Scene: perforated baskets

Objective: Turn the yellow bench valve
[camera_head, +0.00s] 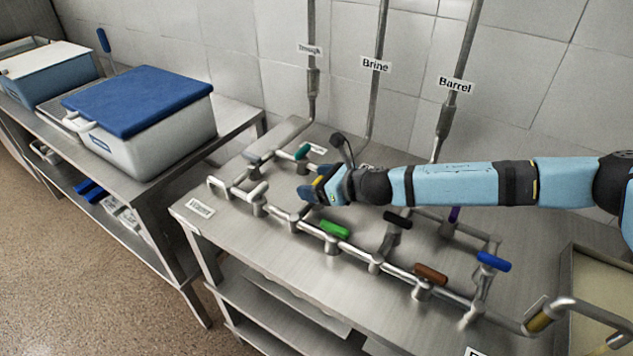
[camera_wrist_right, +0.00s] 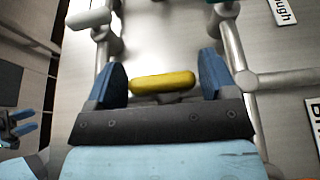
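The yellow bench valve (camera_head: 318,181) is mostly hidden by my right gripper (camera_head: 313,186) in the head view. In the right wrist view its yellow handle (camera_wrist_right: 163,82) lies crosswise between the two blue fingers of my right gripper (camera_wrist_right: 162,68). The fingers are spread wide, one near each end of the handle. I cannot tell whether either finger touches it. My left gripper (camera_wrist_right: 20,124) shows small at the left edge of the right wrist view, apart from the valve, with its fingers spread. It is not seen in the head view.
Pipework on the steel bench (camera_head: 300,282) carries other valves: green (camera_head: 335,229), black (camera_head: 398,221), brown (camera_head: 431,274), blue (camera_head: 493,261), teal (camera_head: 302,151) and white (camera_head: 258,190). Vertical pipes rise behind. A blue-lidded box (camera_head: 140,100) stands on the left table.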

